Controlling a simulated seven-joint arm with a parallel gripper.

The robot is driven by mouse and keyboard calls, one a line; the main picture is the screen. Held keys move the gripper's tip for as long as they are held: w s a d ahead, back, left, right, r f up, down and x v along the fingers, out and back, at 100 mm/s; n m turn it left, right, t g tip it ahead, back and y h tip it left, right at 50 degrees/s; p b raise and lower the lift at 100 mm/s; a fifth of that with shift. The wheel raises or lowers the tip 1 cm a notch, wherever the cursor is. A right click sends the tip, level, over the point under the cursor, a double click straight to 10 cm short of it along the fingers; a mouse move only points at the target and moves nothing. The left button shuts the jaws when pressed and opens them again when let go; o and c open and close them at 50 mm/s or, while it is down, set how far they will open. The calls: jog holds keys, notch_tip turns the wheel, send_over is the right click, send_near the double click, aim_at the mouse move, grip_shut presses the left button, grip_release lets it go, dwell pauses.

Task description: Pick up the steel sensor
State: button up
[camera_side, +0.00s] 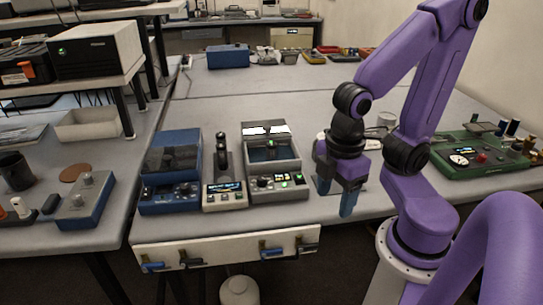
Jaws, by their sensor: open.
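My gripper (336,198) points down beside the right side of the grey open-lid device (290,194), near the table's front edge. Its blue fingers are apart, and I see nothing held between them. I cannot make out the steel sensor for certain in this view. A small pale cylinder (385,119) stands behind my gripper, partly hidden by my arm; I cannot tell what it is. The grey device has a raised lid, a dark opening and a lit green display.
A blue lidded device (170,195) and a narrow device with a black upright part (224,195) stand left of the grey one. A green instrument panel (480,158) lies at the right. Tools hang on the front rail (225,250). The table (250,95) behind is mostly clear.

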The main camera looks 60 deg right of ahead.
jog(key=w+f+n+t+h, duration=0.1)
jog(key=w+n+h, duration=0.45)
jog(key=w, duration=0.75)
jog(key=n+t+h, duration=0.1)
jog(key=n+h, duration=0.1)
jog(key=h, duration=0.6)
send_near(270, 145)
jog(key=shift+y, duration=0.25)
jog(key=x, duration=0.9)
jog(key=shift+d+r, duration=0.15)
jog(key=shift+d, duration=0.15)
grip_shut()
